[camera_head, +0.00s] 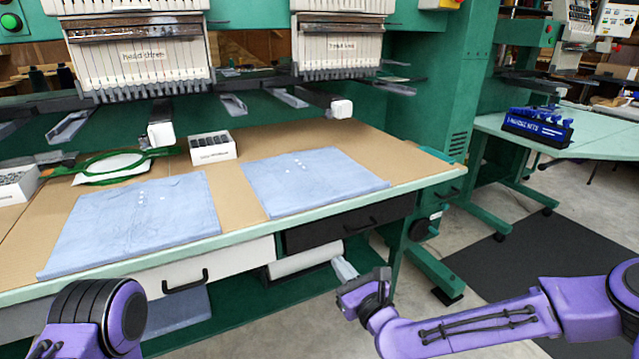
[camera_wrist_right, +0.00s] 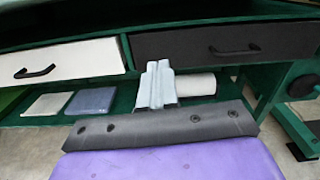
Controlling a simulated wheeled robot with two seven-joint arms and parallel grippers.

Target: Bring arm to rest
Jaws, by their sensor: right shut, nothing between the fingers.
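My right arm is purple and comes in from the right in the head view. Its gripper (camera_head: 345,269) is in front of the table's front edge, below the dark drawer and apart from it. In the right wrist view the gripper's pale fingers (camera_wrist_right: 157,84) are together with nothing between them. Of my left arm only a purple and black joint shows at the lower left of the head view. The left gripper is out of view.
Two folded blue cloths (camera_head: 130,222) (camera_head: 312,181) lie on the work table (camera_head: 395,151). A white drawer (camera_head: 225,262) and a dark drawer (camera_head: 350,222) are under its front edge. A white roll (camera_wrist_right: 196,84) lies on the shelf below. Open floor (camera_head: 480,232) is at right.

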